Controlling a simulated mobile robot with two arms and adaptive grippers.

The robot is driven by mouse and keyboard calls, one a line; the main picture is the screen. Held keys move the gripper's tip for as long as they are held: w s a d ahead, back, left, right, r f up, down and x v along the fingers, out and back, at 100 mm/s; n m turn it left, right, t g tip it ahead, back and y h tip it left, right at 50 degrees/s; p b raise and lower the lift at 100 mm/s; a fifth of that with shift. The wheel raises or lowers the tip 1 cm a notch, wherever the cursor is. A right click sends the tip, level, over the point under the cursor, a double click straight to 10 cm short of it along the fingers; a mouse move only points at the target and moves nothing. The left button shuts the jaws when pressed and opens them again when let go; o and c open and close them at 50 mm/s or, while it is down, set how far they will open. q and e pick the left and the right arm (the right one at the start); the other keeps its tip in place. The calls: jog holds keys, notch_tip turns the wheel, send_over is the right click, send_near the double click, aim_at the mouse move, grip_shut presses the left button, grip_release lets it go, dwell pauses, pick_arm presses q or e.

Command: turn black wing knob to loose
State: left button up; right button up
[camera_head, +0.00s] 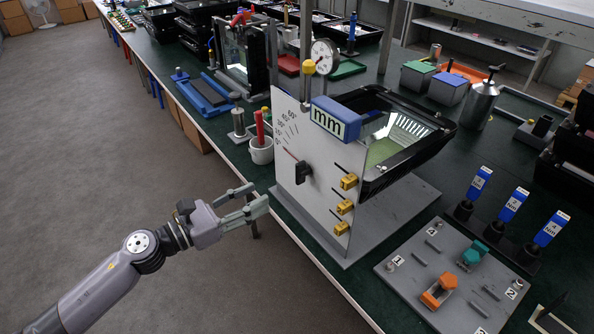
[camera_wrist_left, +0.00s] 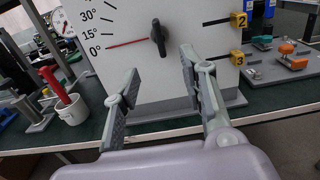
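The black wing knob (camera_head: 302,172) sits on the white upright panel (camera_head: 290,135), which carries a degree scale. In the left wrist view the knob (camera_wrist_left: 158,37) stands upright, and a red pointer line (camera_wrist_left: 127,43) runs from it to near the 0° mark. My left gripper (camera_head: 257,198) is open and empty, in front of and below the knob, apart from it. In the left wrist view its two fingers (camera_wrist_left: 160,95) are spread, with the knob beyond them. My right gripper is not in view.
Yellow numbered blocks (camera_head: 345,206) stick out at the panel's right edge. A white cup (camera_head: 261,152) with a red-handled tool stands left of the panel. A grey plate (camera_head: 450,280) with orange and teal clamps lies right. The floor (camera_head: 130,160) before the bench is clear.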

aim_at(296, 177)
pick_arm(q)
jog(key=p+x, duration=0.2)
jog(key=x, duration=1)
jog(key=shift+w+d, duration=0.15)
jog(key=shift+d, duration=0.1)
jog(key=shift+c, duration=0.5)
jog(key=c, duration=0.4)
grip_shut()
